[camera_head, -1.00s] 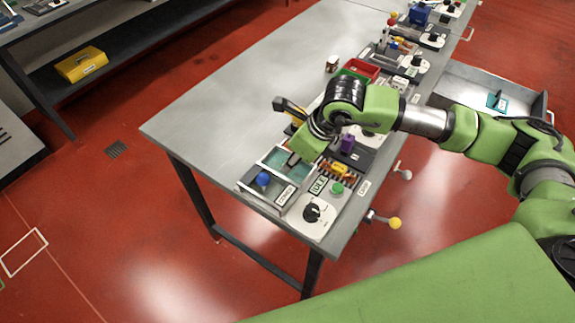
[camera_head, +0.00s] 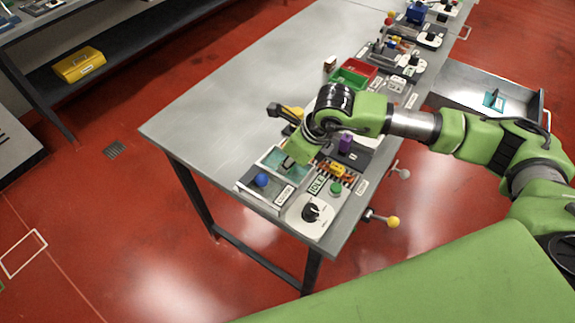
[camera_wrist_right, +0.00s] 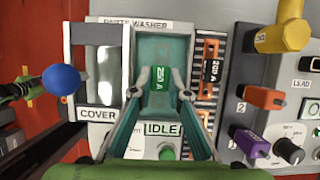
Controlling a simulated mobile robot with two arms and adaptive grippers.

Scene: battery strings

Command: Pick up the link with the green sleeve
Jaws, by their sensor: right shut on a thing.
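My right gripper (camera_wrist_right: 164,90) is lowered over the teal basin of the parts washer (camera_wrist_right: 177,46). Its two fingers are shut on the link with the green sleeve (camera_wrist_right: 160,78), marked 200 A, between the fingertips. The link's ends are hard to make out in the right wrist view. In the head view the right gripper (camera_head: 288,161) reaches down into the washer (camera_head: 270,156), and the link is too small to tell there. I cannot tell whether the link touches the basin floor.
The washer's sliding cover with a blue knob (camera_wrist_right: 61,79) is to the left of the basin. Below are the IDLE display (camera_wrist_right: 163,129) and green button (camera_wrist_right: 167,153). The table's left side (camera_head: 215,120) is clear.

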